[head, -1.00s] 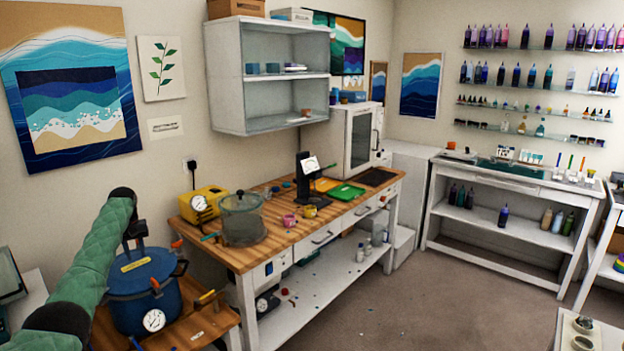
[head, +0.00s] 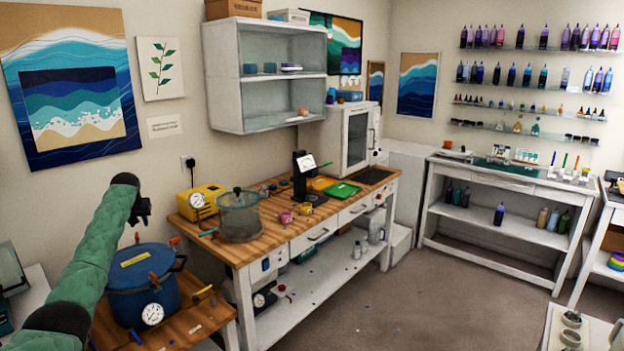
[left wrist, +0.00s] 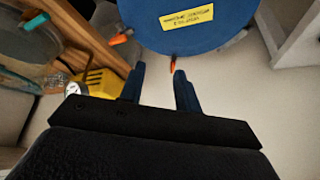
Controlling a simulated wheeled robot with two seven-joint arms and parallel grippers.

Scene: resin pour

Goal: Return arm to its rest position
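My left arm reaches in from the left in the head view. Its dark gripper (head: 141,208) is raised above and behind the blue pressure pot (head: 150,284), apart from it. In the left wrist view my left gripper (left wrist: 159,76) has its two blue fingers apart with nothing held between them. The blue pot lid (left wrist: 185,25) with a yellow label lies beyond the fingertips, and an orange-tipped clamp (left wrist: 173,63) shows past the right finger. My right gripper is not in view.
The pot stands on a low wooden table (head: 207,318). To its right a wooden workbench (head: 262,243) holds a yellow pump (head: 203,201), a clear chamber (head: 239,219) and several cups. A white wall cabinet (head: 225,80) hangs above. The floor (head: 400,300) is mostly open.

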